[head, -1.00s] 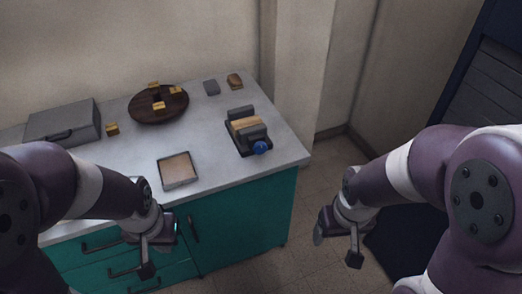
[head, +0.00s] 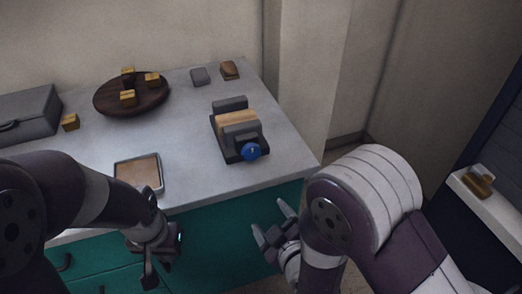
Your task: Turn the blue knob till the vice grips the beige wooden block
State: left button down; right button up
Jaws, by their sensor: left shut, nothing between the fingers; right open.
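The vice (head: 223,139) stands near the right end of the counter, with a dark base and grey jaws. The beige wooden block (head: 236,119) sits between its jaws; I cannot tell whether both jaws touch it. The blue knob (head: 251,152) is on the vice's near end, facing me. My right gripper (head: 270,226) is open and empty, below and to the right of the knob, in front of the counter's edge and apart from the vice. My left gripper (head: 160,262) is shut and empty, low in front of the teal drawers.
A shallow tray (head: 160,187) lies near the counter's front edge. A round dark board (head: 110,107) carries several small yellowish blocks. A grey case (head: 35,120) is at the left. A grey block (head: 200,76) and a brown item (head: 229,70) lie behind the vice. A wall rises beyond the counter.

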aim_at(253, 155)
notch_tip(253, 155, up, 7)
jog(key=w+n+t+y, duration=0.1)
jog(key=w+n+t, duration=0.1)
jog(key=t, duration=0.2)
jog(key=x, duration=1.2)
jog(key=shift+w+a+f, duration=0.1)
jog(key=shift+w+f, duration=0.05)
jog(key=shift+f, duration=0.2)
jog(key=c, duration=1)
